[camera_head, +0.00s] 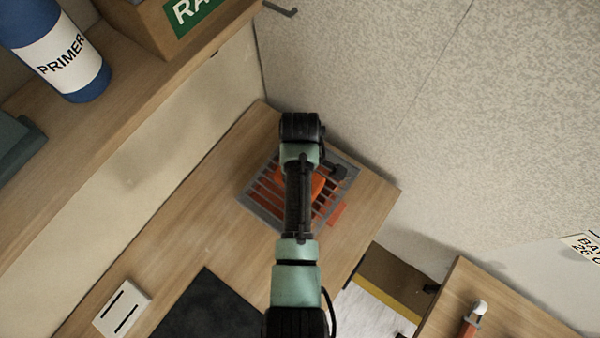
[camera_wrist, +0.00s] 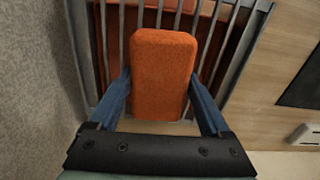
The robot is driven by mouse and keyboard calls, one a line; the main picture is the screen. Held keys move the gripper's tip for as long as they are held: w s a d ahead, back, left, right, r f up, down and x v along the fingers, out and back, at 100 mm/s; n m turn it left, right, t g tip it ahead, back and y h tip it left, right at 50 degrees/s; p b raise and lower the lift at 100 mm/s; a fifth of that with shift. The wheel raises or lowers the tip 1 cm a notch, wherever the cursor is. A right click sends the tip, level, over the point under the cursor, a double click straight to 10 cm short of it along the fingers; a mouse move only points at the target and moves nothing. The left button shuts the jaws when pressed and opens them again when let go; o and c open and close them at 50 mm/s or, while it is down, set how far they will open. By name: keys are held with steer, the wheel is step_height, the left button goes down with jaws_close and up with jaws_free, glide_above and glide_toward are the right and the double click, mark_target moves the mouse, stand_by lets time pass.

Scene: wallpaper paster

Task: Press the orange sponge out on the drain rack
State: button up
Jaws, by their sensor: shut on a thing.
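The orange sponge (camera_wrist: 163,75) sits between the two blue fingers of my gripper (camera_wrist: 163,95) in the wrist view. The fingers touch its sides, and the gripper is shut on it. The sponge is over the grey bars of the drain rack (camera_wrist: 245,52); I cannot tell whether it touches them. In the head view the drain rack (camera_head: 262,212) lies on the wooden worktop by the wall corner. There my arm covers most of the sponge (camera_head: 318,184), and the fingertips are hidden. Orange-red shows beneath the bars.
A dark mat (camera_head: 210,308) and a white slotted block (camera_head: 122,308) lie on the worktop (camera_head: 190,230). A shelf at left holds a blue PRIMER can (camera_head: 60,55) and a box (camera_head: 165,25). A second wooden surface (camera_head: 500,310) with an orange-handled tool stands at lower right.

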steer(key=shift+s+f, duration=0.2)
steer(key=shift+f, duration=0.25)
stand_by(1.1)
steer(key=shift+r, duration=0.1)
steer(key=r+p, duration=0.7)
steer(key=shift+w+r+p, duration=0.15)
steer(key=shift+w+p, duration=0.05)
steer(key=shift+p, duration=0.15)
stand_by(0.3)
steer(key=shift+a+b, duration=0.1)
steer(key=shift+b, duration=0.6)
